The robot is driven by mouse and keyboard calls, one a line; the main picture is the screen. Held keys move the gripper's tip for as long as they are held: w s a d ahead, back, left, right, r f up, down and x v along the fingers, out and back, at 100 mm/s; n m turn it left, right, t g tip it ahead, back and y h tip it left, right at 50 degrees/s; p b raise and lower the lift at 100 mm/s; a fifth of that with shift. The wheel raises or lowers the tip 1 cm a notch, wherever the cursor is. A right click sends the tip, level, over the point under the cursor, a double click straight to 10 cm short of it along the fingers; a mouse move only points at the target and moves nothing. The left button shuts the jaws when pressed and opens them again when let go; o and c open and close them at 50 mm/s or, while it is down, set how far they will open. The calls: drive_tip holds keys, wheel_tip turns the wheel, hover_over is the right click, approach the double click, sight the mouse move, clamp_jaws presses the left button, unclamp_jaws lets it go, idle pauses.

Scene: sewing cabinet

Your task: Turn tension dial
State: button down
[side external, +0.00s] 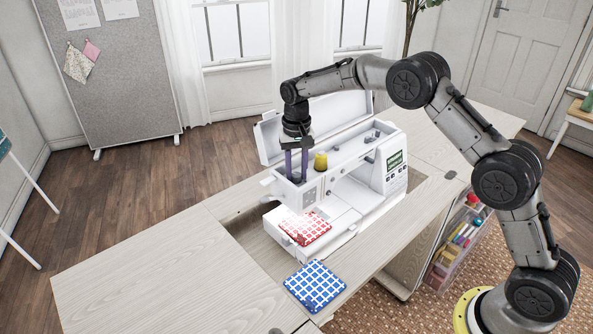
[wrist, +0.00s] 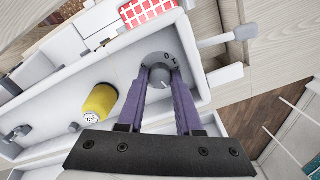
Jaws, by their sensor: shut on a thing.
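The tension dial (wrist: 159,77) is a grey knob with numbers beside it, in a recess on top of the white sewing machine (side external: 352,211). My gripper (wrist: 159,80) has two purple fingers, one on each side of the dial, and is shut on it. In the side external view my gripper (side external: 297,177) reaches down into the top of the machine at its left end.
The machine's open lid (side external: 283,135) rises behind my gripper. Red checked fabric (side external: 305,229) lies on the machine bed, and blue checked fabric (side external: 315,286) on the cabinet. The cabinet's left top (side external: 150,285) is clear.

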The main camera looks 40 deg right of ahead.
sight(297, 174)
drive_tip(key=shift+r, duration=0.15)
drive_tip(key=c, duration=0.6)
unclamp_jaws()
wheel_tip(297, 174, up, 14)
drive_tip(key=shift+f, duration=0.15)
